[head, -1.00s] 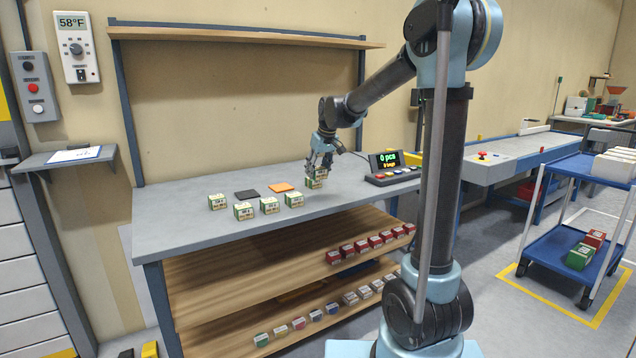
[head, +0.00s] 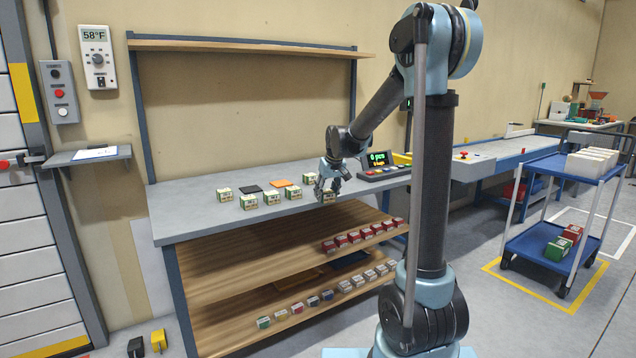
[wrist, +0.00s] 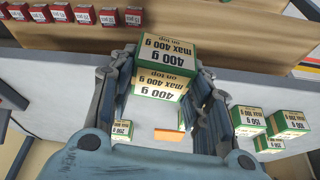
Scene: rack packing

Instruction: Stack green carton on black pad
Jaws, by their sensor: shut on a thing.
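My gripper (head: 329,190) is shut on a green-and-white carton (wrist: 167,50), holding it by its sides near the table's front edge at the right. The wrist view shows "400 g" and "max 400 g on top" on this carton. The black pad (head: 251,189) lies flat at the back left of the table, bare on top, left of the orange pad (head: 283,184). Other green cartons stand on the table: one at the left (head: 224,194), three in a front row (head: 271,197), and one behind my gripper (head: 310,178).
The grey table (head: 200,221) has wooden shelves below, with red boxes (head: 354,237) and several small mixed boxes. A display with buttons (head: 384,171) stands at the table's right end. A blue cart (head: 535,243) stands farther right.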

